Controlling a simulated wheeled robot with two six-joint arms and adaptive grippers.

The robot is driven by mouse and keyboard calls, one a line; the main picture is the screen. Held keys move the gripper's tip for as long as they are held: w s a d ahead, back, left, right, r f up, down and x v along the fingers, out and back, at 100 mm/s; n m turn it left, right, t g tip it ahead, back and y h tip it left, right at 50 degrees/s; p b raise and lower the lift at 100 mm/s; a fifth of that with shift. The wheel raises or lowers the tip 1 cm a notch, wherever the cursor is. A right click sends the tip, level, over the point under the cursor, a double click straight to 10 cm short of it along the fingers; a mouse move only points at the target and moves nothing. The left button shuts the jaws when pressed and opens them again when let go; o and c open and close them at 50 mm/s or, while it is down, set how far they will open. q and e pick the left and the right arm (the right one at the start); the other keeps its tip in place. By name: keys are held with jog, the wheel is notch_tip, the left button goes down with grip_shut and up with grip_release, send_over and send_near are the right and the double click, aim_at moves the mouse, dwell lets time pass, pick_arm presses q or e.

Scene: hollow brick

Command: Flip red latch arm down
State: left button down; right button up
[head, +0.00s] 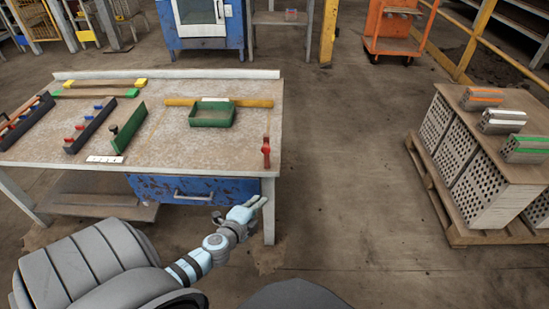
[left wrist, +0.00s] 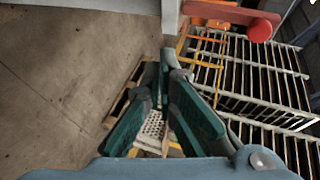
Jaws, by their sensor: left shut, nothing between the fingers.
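The red latch arm (head: 266,152) is at the right edge of the workbench top (head: 225,155), near its front right corner. In the left wrist view a red bar (left wrist: 230,12) with a round red knob (left wrist: 260,30) shows at the upper right. My left gripper (head: 260,203) is in front of the bench and below its top, just short of the latch and apart from it. In the left wrist view its teal fingers (left wrist: 160,68) come together near their tips, with nothing held. My right gripper is not in view.
A green tray (head: 212,116), a green plate (head: 128,128) and racks with coloured knobs (head: 90,125) lie on the bench. A blue drawer (head: 195,190) hangs under it. A pallet of hollow bricks (head: 470,165) stands to the right, with open floor (head: 340,170) between.

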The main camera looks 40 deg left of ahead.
pick_arm(q)
jog(key=w+d+r+m+t+h+b, duration=0.1)
jog(key=w+d+r+m+t, duration=0.1)
jog(key=r, duration=0.6)
jog(key=shift+w+d+r+m+t, duration=0.15)
jog(key=shift+w+r+m+t, duration=0.2)
jog(key=shift+w+m+t, duration=0.45)
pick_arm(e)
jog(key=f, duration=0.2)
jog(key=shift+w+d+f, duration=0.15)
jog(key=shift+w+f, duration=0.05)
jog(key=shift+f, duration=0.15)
pick_arm(q)
jog(key=w+a, duration=0.5)
jog(key=w, duration=0.2)
jog(key=shift+w+f+b, duration=0.15)
jog(key=shift+w+b, duration=0.25)
jog(key=shift+b, duration=0.05)
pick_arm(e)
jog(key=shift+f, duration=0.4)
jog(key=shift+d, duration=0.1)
